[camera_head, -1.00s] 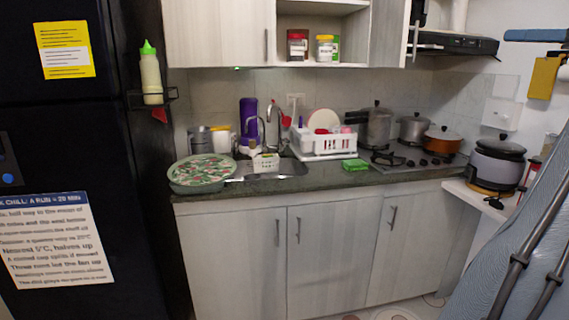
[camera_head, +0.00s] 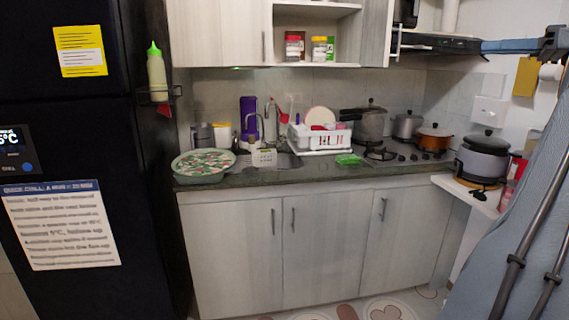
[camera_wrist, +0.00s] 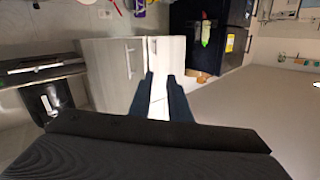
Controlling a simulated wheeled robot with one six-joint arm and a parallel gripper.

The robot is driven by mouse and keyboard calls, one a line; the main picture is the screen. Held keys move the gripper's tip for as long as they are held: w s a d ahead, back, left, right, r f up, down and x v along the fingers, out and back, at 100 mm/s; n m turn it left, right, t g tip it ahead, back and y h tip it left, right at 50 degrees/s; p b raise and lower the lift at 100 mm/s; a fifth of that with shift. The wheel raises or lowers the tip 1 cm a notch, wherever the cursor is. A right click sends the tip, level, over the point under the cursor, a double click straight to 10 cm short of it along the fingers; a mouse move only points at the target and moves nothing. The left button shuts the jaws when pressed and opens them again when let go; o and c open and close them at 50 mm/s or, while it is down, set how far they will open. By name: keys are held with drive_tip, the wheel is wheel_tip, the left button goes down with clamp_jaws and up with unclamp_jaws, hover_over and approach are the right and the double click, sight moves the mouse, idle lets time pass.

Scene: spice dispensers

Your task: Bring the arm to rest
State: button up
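My gripper (camera_wrist: 160,76) shows in the wrist view as two dark fingers with a gap between them. It is open and nothing is held in it. Beyond the fingers are pale cabinet doors (camera_wrist: 110,70), seen sideways. In the head view, part of my arm (camera_head: 515,45) reaches in from the upper right edge, in front of the range hood. Two spice jars, one with a red lid (camera_head: 294,47) and one with a yellow lid (camera_head: 319,49), stand on the open shelf, well apart from my arm.
A black fridge (camera_head: 75,120) stands at left. The counter (camera_head: 270,177) holds a round patterned tray (camera_head: 203,163), a white dish rack (camera_head: 320,138) and several pots. A rice cooker (camera_head: 484,158) sits on a white side shelf. A grey-blue slanted panel (camera_head: 530,220) fills the lower right. Floor shows below the cabinets.

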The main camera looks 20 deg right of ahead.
drive_tip(key=w+a+f+m+g, duration=0.2)
drive_tip(key=w+a+f, duration=0.4)
drive_tip(key=w, duration=0.2)
drive_tip(key=w+a+f+m+g, duration=0.2)
drive_tip(key=w+a+f+m, duration=0.1)
drive_tip(key=w+a+f, duration=0.4)
drive_tip(key=w+a+f+m+g+h, duration=0.15)
drive_tip(key=w+a+f+g, duration=0.35)
drive_tip(key=a+f, duration=0.95)
drive_tip(key=s+a+f+g+h, duration=0.1)
drive_tip(key=s+a+f+g, duration=0.15)
drive_tip(key=a+f, duration=0.55)
drive_tip(key=s+a+f+g+h, duration=0.1)
drive_tip(key=s+a+f+g, duration=0.15)
drive_tip(key=a, duration=0.85)
drive_tip(key=s+a+f+n+h, duration=0.1)
drive_tip(key=s+a+f+h, duration=0.1)
drive_tip(key=s+a+f, duration=0.4)
drive_tip(key=s+a+f+n+g+h, duration=0.1)
drive_tip(key=s+a+f, duration=0.5)
drive_tip(key=s, duration=0.8)
drive_tip(key=shift+a+f+n+h, duration=0.2)
drive_tip(key=shift+a+n+h, duration=0.4)
drive_tip(key=shift+a, duration=0.65)
